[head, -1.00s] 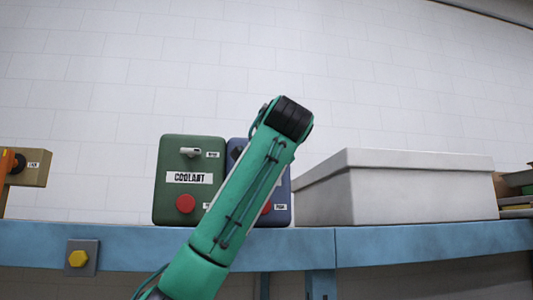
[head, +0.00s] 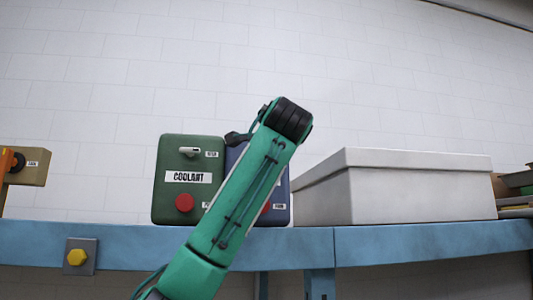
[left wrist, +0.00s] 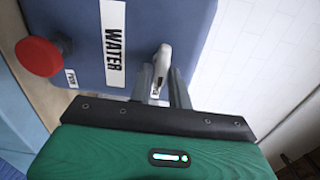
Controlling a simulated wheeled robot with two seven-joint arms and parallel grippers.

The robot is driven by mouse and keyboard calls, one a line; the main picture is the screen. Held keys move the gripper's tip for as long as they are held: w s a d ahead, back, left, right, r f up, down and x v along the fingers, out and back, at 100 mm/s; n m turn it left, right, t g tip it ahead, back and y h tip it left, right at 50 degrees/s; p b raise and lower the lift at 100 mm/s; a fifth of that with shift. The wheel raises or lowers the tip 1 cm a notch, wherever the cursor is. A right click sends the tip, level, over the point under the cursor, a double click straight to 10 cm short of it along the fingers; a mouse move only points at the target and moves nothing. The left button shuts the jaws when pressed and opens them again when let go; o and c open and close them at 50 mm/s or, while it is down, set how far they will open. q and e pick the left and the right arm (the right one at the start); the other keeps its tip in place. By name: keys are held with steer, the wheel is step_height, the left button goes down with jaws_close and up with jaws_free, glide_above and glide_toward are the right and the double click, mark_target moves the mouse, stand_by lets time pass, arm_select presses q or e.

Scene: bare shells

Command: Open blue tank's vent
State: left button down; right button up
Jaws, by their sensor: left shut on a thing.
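The blue tank (head: 280,190) stands on the shelf, mostly hidden behind my green left arm in the head view. In the left wrist view the blue tank (left wrist: 130,15) shows a WATER label, a red knob (left wrist: 38,56) and a pale vent lever (left wrist: 162,59). My left gripper (left wrist: 163,80) is shut on that lever, with one finger on each side of it. In the head view a dark part sticks out left of my arm's top end, and the lever is hidden. My right gripper is in neither view.
A green COOLANT tank (head: 160,200) with its own pale lever (head: 190,152) and red knob (head: 185,203) stands close on the left. A large grey box (head: 410,195) stands to the right. The blue shelf edge (head: 400,245) runs below. The wall behind is bare.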

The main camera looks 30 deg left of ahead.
arm_select(q)
steer(key=c, duration=1.4)
jaws_free()
steer(key=shift+c, duration=0.2)
steer(key=b+v, duration=0.6)
steer(key=v, duration=0.7)
steer(key=shift+s+d, duration=0.25)
steer(key=shift+d, duration=0.05)
steer(key=shift+f, duration=0.1)
